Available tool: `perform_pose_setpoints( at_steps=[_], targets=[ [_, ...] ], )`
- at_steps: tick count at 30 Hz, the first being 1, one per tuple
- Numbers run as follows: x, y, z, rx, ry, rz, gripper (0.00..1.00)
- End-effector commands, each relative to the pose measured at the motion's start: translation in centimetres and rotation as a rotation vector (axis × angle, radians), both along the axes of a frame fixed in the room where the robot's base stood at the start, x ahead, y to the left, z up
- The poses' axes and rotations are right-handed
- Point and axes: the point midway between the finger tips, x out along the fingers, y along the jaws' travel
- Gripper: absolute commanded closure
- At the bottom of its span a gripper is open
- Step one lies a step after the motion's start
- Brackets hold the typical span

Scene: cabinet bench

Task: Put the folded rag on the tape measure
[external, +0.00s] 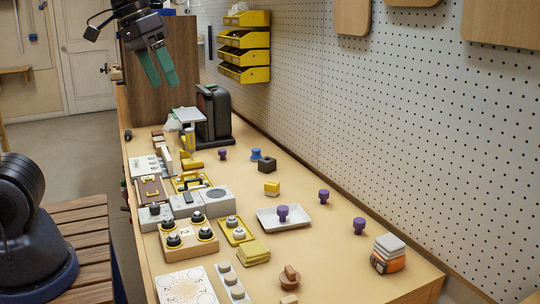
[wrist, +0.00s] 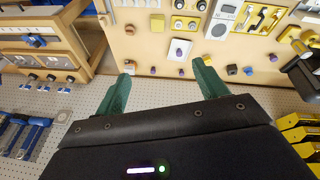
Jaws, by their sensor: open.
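A grey folded rag (external: 389,243) lies on top of an orange and black tape measure (external: 387,263) near the right front end of the bench, in the external view. The rag rests roughly flat and overlaps the top of the tape measure. My gripper (external: 162,68) is open and empty, high above the far left of the bench and well apart from both. In the wrist view my gripper's two green fingers (wrist: 160,82) are spread wide with nothing between them. The rag and tape measure are too small to make out clearly there.
A white tray (external: 267,221) holds a purple knob. A yellow folded stack (external: 254,252) lies left of it. A black machine (external: 214,118) and yellow bins (external: 244,57) are at the back. The right front bench is mostly clear.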

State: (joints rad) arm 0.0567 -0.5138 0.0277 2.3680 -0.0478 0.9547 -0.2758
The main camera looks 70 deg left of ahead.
Motion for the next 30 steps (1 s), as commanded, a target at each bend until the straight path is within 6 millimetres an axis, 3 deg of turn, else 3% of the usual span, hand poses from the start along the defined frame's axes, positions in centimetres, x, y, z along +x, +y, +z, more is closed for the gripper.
perform_pose_setpoints(
  at_steps=[1, 6, 12, 30],
  targets=[
    [-1.6, 0.3, -0.2, 0.019, -0.015, -0.03, 0.28],
    [-5.9, 1.1, -1.4, 0.09, -0.053, -0.14, 0.28],
    [-8.7, 1.6, -2.5, 0.144, -0.075, -0.219, 0.28],
    [-9.2, 1.7, -2.8, 0.156, -0.077, -0.236, 0.28]
  ],
)
